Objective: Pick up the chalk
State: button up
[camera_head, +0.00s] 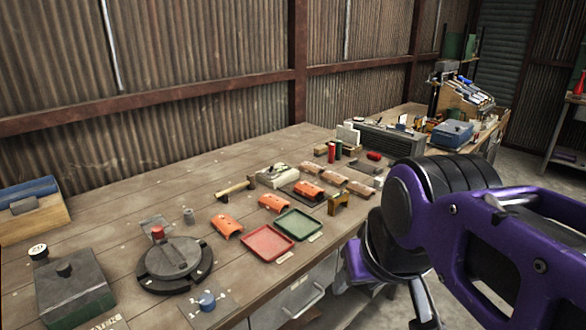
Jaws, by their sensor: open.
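I cannot make out the chalk with certainty; anything that small on the wooden workbench (130,215) is too tiny to tell apart. My purple and black arm fills the right side of the head view, over and beyond the bench's front edge. It hides part of the bench's right side. I cannot make out my gripper's fingers in this view.
A red tray (268,243) and a green tray (298,224) lie near the front edge. Orange curved pieces (227,226), a round dark fixture (175,262), a hammer (235,188) and a dark block (75,290) stand around.

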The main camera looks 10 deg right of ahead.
aim_at(378, 182)
jog(key=z, duration=0.7)
